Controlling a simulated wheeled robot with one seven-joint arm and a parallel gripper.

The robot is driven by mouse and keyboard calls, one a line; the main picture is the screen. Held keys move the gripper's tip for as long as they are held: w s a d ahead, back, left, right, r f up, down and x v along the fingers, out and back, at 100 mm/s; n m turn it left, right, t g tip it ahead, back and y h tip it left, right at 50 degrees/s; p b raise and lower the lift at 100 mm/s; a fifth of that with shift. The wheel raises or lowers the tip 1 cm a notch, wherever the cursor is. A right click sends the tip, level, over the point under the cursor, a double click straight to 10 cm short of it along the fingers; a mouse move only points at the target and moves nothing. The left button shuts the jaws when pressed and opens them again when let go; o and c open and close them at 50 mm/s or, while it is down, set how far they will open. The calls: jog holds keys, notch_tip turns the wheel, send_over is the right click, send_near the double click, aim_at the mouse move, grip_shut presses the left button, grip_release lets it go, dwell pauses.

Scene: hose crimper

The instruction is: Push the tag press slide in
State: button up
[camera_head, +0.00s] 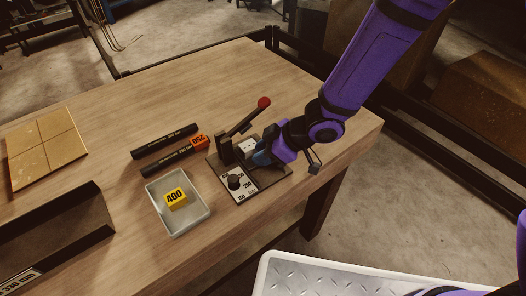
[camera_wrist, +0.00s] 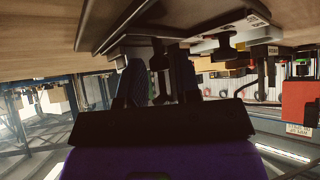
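The tag press (camera_head: 268,181) stands on a dark base plate near the table's right edge, with a red-tipped lever (camera_head: 247,118) tilted up to the right. Its front panel has a black dial (camera_head: 235,182). A pale block (camera_head: 247,147) shows at its middle. My gripper (camera_head: 262,157) is low at the press's right side, its blue fingertips beside the pale block. In the wrist view my blue fingers (camera_wrist: 160,80) point at the press, with a dark upright part between or behind them. Contact and finger closure are unclear. The slide itself is mostly hidden by my gripper.
A grey tray (camera_head: 180,226) with a yellow 400 tag (camera_head: 175,197) stands left of the press. A tan tile (camera_head: 46,147) and dark angled holder (camera_head: 52,240) are at left.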

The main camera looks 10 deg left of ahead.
grip_shut()
jog(key=shift+w+a, duration=0.1)
jog(key=shift+w, duration=0.05)
jog(key=shift+w+a+r, duration=0.1)
jog(key=shift+w+a, duration=0.5)
jog(key=shift+a, duration=0.05)
grip_release()
jog(key=shift+a, duration=0.1)
jog(key=v, duration=1)
jog(key=shift+d+r, duration=0.2)
jog(key=shift+d, duration=0.05)
dwell(1.0)
